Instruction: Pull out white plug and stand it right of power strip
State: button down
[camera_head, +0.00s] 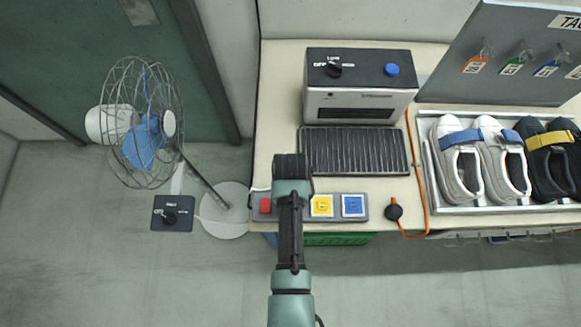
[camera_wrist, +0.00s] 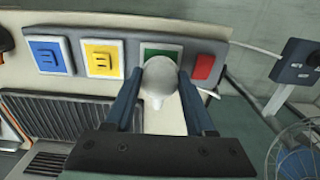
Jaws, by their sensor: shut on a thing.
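The power strip (camera_head: 290,200) lies along the table's front edge, with a red switch and yellow and blue sockets showing in the head view. My gripper (camera_head: 292,187) is above its left part and hides the green socket there. In the wrist view my gripper (camera_wrist: 160,95) is shut on the white plug (camera_wrist: 158,80), whose rounded head sits between the fingers. The plug overlaps the green socket (camera_wrist: 160,52), next to the red switch (camera_wrist: 204,67). I cannot tell whether its pins are in the socket. The plug is hidden in the head view.
A black plug (camera_head: 393,210) with an orange cord stands right of the strip. Behind the strip are a ribbed black plate (camera_head: 355,150) and a control box (camera_head: 358,85). A shoe tray (camera_head: 480,207) is at right, a caged fan (camera_head: 140,125) at left.

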jog(key=shift+r+p, duration=1.85)
jog(key=shift+r, duration=0.1)
